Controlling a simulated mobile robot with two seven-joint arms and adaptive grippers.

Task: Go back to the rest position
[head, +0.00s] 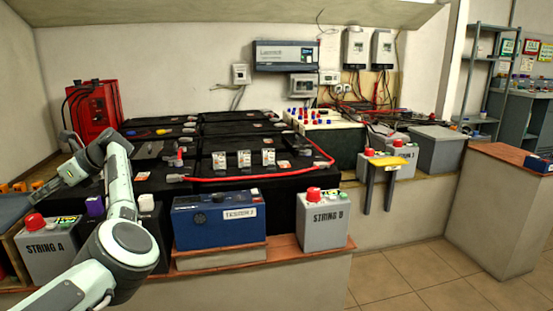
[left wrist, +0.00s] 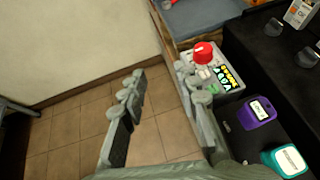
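My left arm rises from the bottom left of the head view and bends over at the top. Its gripper (head: 48,190) hangs over the left end of the bench, above and left of the grey STRING A box with a red knob (head: 36,223). In the left wrist view the two fingers of my left gripper (left wrist: 160,90) stand apart, with only tiled floor between them. The same red-knobbed box (left wrist: 218,75) lies just right of the right finger there. I see nothing held. My right gripper is not in either view.
A blue tester box (head: 220,222) and the grey STRING B box (head: 324,222) stand along the bench front. Black batteries (head: 250,155) fill the bench behind. A purple-capped item (left wrist: 260,112) stands near my left gripper. Tiled floor (head: 420,275) is clear at the right.

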